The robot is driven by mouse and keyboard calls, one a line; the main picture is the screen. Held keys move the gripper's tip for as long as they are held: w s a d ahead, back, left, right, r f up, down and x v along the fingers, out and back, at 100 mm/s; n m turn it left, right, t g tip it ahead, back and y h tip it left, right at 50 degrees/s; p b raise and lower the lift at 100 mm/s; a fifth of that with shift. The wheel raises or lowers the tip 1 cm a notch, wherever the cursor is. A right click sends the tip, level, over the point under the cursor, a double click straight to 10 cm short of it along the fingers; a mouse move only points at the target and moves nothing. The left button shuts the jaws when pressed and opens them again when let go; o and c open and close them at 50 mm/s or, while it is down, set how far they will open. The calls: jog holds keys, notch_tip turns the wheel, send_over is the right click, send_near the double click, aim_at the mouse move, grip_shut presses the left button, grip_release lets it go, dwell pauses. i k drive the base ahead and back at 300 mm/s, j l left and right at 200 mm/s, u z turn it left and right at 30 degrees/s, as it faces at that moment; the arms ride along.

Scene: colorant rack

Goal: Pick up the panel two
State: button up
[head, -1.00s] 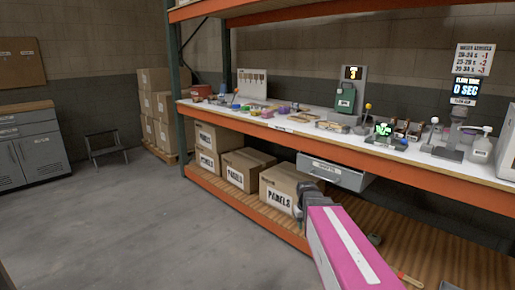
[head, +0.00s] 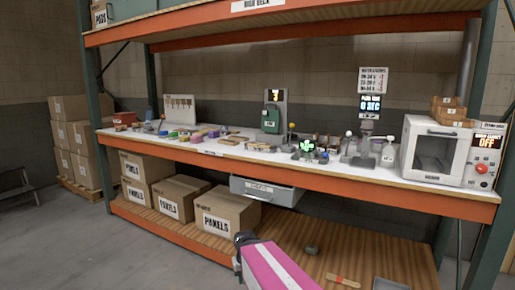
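No single item marked as panel two can be made out. Several small flat items (head: 232,140) lie on the white worktop, too small to identify. My gripper (head: 243,239) is the dark end beyond my pink arm link, at the bottom middle, in front of the lower shelf. Its fingers are not clear, and nothing can be seen held in it.
A grey drawer (head: 266,191) hangs under the worktop. A white cabinet with a window (head: 434,150) stands at the right end of the worktop. A dark round item (head: 311,249) and a wooden stick (head: 343,280) lie on the lower shelf.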

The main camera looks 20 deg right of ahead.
aim_at(253, 144)
jog(key=i+j+z, duration=0.1)
jog(key=z, duration=0.45)
jog(key=i+j+z, duration=0.2)
jog(key=j, duration=0.35)
jog(key=j+z, duration=0.2)
jog(key=j, duration=0.35)
jog(key=i+j+z, duration=0.2)
jog(key=j, duration=0.35)
jog(key=k, duration=0.1)
